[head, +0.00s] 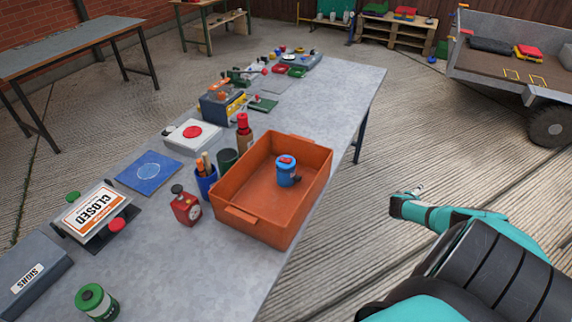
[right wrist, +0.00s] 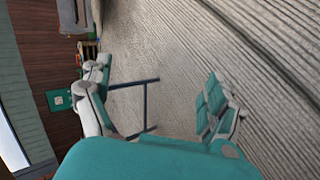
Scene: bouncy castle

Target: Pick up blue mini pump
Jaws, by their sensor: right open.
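A blue mini pump (head: 286,176) with a red top stands upright inside an orange bin (head: 247,224) on the long grey table. My right gripper (head: 408,202) is to the right of the bin, past the table's edge and over the paved ground. It is apart from the pump. In the right wrist view my right gripper (right wrist: 155,95) has its fingers spread wide with nothing between them. The pump does not show in that view. My left gripper is not in view.
The bin walls surround the pump. A green-lidded jar (head: 97,301) stands nearer. A trailer (head: 520,75) is far right; the paving between is clear.

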